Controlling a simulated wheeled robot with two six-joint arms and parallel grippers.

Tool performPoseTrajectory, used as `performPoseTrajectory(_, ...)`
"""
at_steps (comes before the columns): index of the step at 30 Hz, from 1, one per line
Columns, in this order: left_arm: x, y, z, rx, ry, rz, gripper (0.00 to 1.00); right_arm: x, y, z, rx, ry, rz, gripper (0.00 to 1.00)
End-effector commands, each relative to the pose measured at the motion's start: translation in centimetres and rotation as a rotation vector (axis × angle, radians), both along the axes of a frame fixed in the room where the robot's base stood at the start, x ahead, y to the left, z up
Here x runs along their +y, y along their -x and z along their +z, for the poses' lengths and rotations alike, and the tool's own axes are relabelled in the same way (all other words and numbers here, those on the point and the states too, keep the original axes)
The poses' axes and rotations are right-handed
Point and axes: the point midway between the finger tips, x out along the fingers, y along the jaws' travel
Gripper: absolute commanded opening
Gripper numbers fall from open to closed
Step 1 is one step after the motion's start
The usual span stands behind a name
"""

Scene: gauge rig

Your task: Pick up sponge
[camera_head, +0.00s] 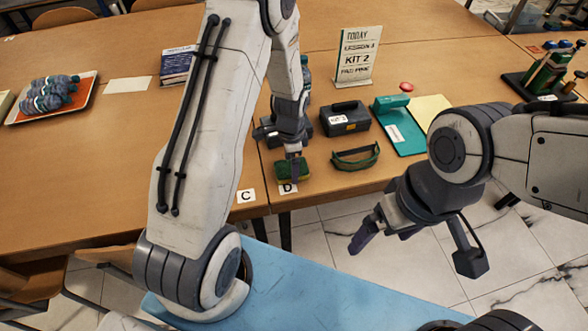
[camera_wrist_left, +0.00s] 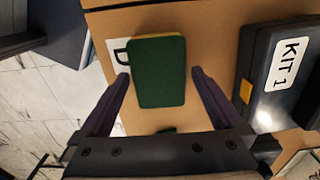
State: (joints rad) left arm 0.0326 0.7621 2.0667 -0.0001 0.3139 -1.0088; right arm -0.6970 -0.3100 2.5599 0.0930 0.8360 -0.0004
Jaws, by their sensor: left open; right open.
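The sponge (camera_head: 300,171), dark green with a yellow layer, lies on the table near its front edge, beside the card marked D (camera_head: 287,189). In the left wrist view the sponge (camera_wrist_left: 160,75) shows its green face between the two fingers, with the D card partly covered at its left. My left gripper (camera_head: 291,160) is open, right above the sponge, and partly hides it in the head view. Whether the fingers touch it I cannot tell. My right gripper (camera_head: 412,252) is open and empty, off the table's front edge over the floor.
A dark KIT 1 case (camera_head: 344,118) stands close to the right of the sponge, with green goggles (camera_head: 356,157) in front of it. A teal clipboard (camera_head: 397,128) and a sign (camera_head: 358,57) are farther off. A tray of bottles (camera_head: 88,92) is at far left.

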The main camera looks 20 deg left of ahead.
Motion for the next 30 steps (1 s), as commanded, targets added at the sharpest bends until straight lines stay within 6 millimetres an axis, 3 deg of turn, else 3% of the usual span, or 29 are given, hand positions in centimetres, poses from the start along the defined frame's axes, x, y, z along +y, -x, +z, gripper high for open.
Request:
performPoseTrajectory(3, -0.02, 0.03, -1.07, 0.001, 0.001, 0.000, 1.00, -0.01, 0.00, 0.06, 0.000, 0.000, 0.000, 1.00)
performPoseTrajectory(10, 0.01, -0.04, -1.21, -0.002, 0.000, 0.001, 1.00, -0.01, 0.01, 0.04, 0.000, 0.000, 0.000, 1.00)
performPoseTrajectory(11, 0.01, -0.03, -1.21, -0.002, 0.000, 0.001, 0.96, -0.01, 0.01, 0.04, 0.000, 0.000, 0.000, 1.00)
performPoseTrajectory(16, -0.01, -0.03, -1.19, -0.001, 0.000, 0.001, 0.31, 0.00, 0.00, 0.04, 0.000, 0.000, 0.000, 1.00)
performPoseTrajectory(17, -0.02, -0.04, -1.19, -0.001, 0.000, 0.001, 0.29, 0.00, 0.00, 0.04, 0.000, 0.000, 0.000, 1.00)
performPoseTrajectory(30, -0.07, -0.08, -0.45, -0.002, 0.000, 0.000, 0.28, -0.01, 0.00, -0.04, 0.000, 0.000, 0.000, 1.00)
